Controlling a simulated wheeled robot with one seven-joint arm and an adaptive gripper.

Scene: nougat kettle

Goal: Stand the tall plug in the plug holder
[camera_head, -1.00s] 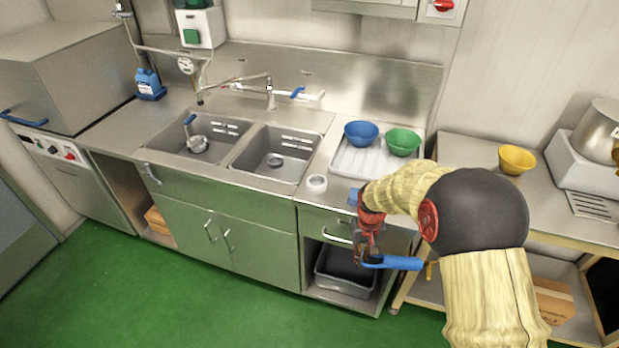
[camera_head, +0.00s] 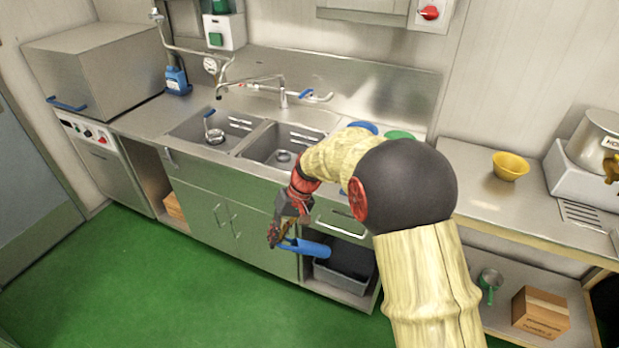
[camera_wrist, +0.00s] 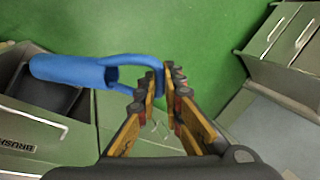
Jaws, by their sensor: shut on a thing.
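The tall plug (camera_head: 313,248) is a blue tube with a loop handle, held roughly level in front of the lower cabinets. In the wrist view its tube (camera_wrist: 70,70) extends to the left, with its open end facing the gripper. My gripper (camera_head: 273,238) is at the tube's left end. In the wrist view my gripper (camera_wrist: 161,88) has its fingers shut on the loop. No plug holder is clearly visible now; my arm covers the counter right of the sink, where a white ring stood in the earlier view.
The double sink (camera_head: 270,145) lies behind my arm. A dark grey bin (camera_head: 345,270) sits in the open shelf below the drawer. Blue and green bowls (camera_head: 400,135) are partly hidden by my arm. A yellow bowl (camera_head: 510,166) stands on the right counter. The green floor is clear.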

